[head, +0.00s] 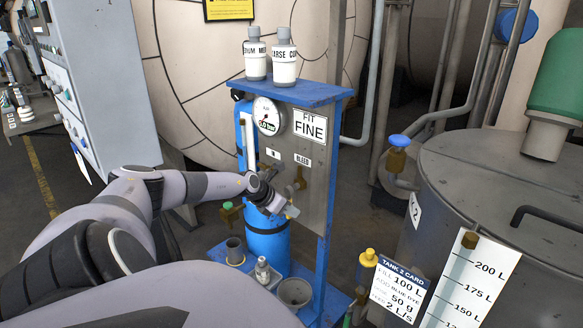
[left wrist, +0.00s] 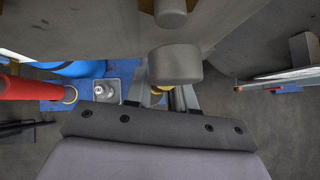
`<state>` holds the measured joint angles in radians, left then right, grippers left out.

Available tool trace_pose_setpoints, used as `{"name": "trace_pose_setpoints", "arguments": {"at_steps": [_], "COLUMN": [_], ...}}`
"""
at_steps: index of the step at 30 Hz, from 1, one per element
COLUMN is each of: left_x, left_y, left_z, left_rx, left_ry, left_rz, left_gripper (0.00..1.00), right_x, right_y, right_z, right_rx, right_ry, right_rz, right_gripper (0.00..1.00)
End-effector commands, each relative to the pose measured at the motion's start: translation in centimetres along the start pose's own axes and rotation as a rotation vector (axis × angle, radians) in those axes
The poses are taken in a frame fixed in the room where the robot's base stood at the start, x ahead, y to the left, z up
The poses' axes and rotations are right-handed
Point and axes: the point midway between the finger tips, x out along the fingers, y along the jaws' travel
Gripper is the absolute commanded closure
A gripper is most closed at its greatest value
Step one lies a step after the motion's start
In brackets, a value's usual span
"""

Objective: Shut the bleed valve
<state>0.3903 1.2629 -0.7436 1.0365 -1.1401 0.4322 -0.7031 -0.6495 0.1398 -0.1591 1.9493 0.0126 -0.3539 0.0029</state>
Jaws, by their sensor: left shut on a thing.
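The panel of the blue stand carries a BLEED label (head: 302,160). The brass bleed valve (head: 299,182) is below it on the panel. My left gripper (head: 288,209) is at the panel's lower part, just below the valve body, shut on a small brass-coloured part of it. In the left wrist view the fingers (left wrist: 162,92) close around something yellowish, largely hidden behind a grey cylinder. The grip and the handle's angle are hard to make out. My right gripper is out of view.
Two bottles (head: 270,58) stand on top. A grey tank (head: 480,180) is to the right.

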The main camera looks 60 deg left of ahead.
Motion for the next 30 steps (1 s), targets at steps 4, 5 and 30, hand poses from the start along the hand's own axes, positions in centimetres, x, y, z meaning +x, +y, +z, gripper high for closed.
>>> {"name": "trace_pose_setpoints", "arguments": {"at_steps": [4, 5, 30], "left_x": [0.0, 0.0, -1.1], "left_y": [0.3, 0.3, 0.3], "left_z": [0.0, 0.0, -0.1], "left_rx": [0.007, 0.008, 0.01], "left_ry": [0.002, 0.003, 0.004], "left_rz": [0.006, 0.007, 0.007], "left_gripper": [1.0, 1.0, 0.56], "right_x": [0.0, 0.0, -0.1], "right_y": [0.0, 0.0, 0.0], "right_z": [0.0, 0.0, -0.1], "right_rx": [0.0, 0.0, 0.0], "right_ry": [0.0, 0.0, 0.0], "right_rz": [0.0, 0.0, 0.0], "right_gripper": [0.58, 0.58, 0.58]}}
